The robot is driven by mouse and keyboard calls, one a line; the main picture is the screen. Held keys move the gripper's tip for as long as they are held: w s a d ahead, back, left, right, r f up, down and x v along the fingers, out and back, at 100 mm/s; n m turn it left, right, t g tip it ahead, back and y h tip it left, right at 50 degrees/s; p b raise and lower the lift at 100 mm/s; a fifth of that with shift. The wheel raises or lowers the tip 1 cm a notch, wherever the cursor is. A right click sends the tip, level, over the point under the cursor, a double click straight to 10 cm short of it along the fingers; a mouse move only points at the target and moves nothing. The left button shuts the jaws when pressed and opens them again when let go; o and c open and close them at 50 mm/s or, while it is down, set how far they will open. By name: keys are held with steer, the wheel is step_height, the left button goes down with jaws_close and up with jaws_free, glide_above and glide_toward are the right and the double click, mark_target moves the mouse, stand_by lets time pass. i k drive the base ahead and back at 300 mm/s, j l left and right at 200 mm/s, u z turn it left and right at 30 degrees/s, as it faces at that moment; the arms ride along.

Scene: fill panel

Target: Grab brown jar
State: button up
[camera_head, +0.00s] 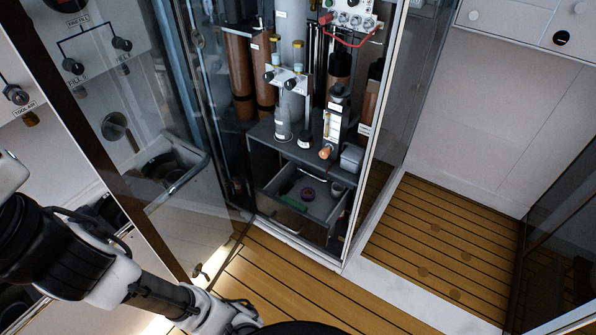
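Several brown containers stand inside the open glass-fronted cabinet, and I cannot tell for sure which is the brown jar. A dark brown bottle-like jar (340,68) stands at the back right of the cabinet. Another brown one with a pale label (371,92) stands at its right, by the glass edge. Tall brown cylinders (240,75) stand at the left. An open drawer (284,211) below holds a purple ring-like item (308,194) and a green item. My arm crosses the lower left; my gripper is not in view.
A glass door (205,190) stands open at the left, near my arm. A metal cylinder (283,118) and a small valve device (333,122) stand on the grey shelf in front of the brown containers. Clear wooden floor (440,240) lies at the right.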

mark_target(305, 140)
steer(key=i+l+u, duration=0.1)
steer(key=l, duration=0.3)
steer(key=i+l+u, duration=0.1)
steer(key=l, duration=0.3)
steer(key=i+l+u, duration=0.1)
steer(key=l, duration=0.35)
steer(key=u, duration=1)
steer(key=i+l, duration=0.35)
steer(key=i, duration=0.15)
steer(key=i+l, duration=0.3)
steer(key=i, duration=0.15)
